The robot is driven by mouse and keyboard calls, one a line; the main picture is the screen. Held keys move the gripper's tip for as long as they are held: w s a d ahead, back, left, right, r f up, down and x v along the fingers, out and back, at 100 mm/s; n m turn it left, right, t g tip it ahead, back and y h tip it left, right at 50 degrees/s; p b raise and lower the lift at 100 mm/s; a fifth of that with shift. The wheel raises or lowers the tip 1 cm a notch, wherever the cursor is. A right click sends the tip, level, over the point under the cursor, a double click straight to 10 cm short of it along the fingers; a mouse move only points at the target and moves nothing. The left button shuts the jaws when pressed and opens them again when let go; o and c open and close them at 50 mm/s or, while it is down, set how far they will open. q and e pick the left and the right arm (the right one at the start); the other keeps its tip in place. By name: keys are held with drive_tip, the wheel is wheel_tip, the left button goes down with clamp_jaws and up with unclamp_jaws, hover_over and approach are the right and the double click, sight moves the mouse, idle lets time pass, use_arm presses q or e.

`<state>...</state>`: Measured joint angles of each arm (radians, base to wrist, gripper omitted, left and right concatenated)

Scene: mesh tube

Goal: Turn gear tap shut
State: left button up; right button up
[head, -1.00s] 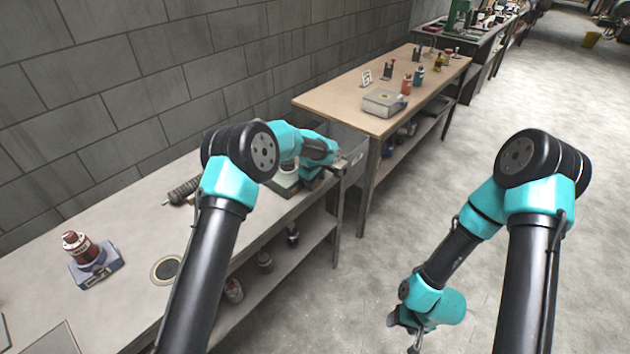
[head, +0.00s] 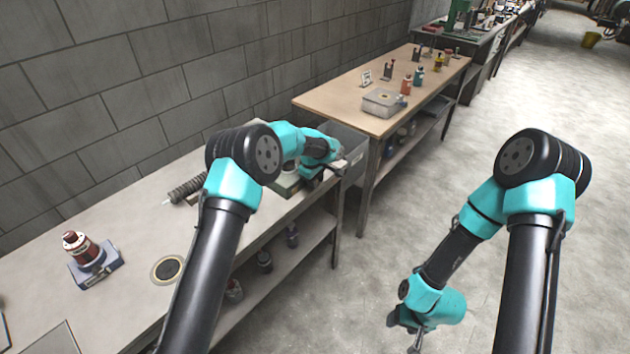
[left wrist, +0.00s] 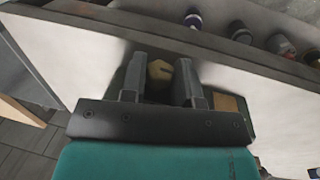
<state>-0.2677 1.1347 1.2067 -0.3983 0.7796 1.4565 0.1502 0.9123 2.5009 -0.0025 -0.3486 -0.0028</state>
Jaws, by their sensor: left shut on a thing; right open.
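In the left wrist view, the two dark fingers of my left gripper (left wrist: 161,85) are closed around a small tan piece (left wrist: 160,70). It looks like a part of the tap, but most of it is hidden between the fingers. In the head view, my left gripper (head: 337,170) is at the far right end of the near bench, beside a low green base (head: 287,186) with a pale round part on it. My left forearm hides much of that spot. My right gripper (head: 416,341) hangs over the floor, open and empty, away from the bench.
On the near bench (head: 128,215) are a dark coiled part (head: 188,190), a round disc (head: 167,269) and a red bottle on a blue base (head: 82,250). A grey bin (head: 346,143) stands just beyond my left gripper. Several jars sit on the lower shelf. The floor at right is clear.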

use_arm(q)
drive_tip(key=shift+w+d+g+y, duration=0.1)
drive_tip(key=shift+w+g+y, duration=0.1)
drive_tip(key=shift+g+y, duration=0.95)
drive_tip(key=shift+g, duration=0.25)
drive_tip(key=o, duration=0.9)
drive_tip(key=shift+r, duration=0.15)
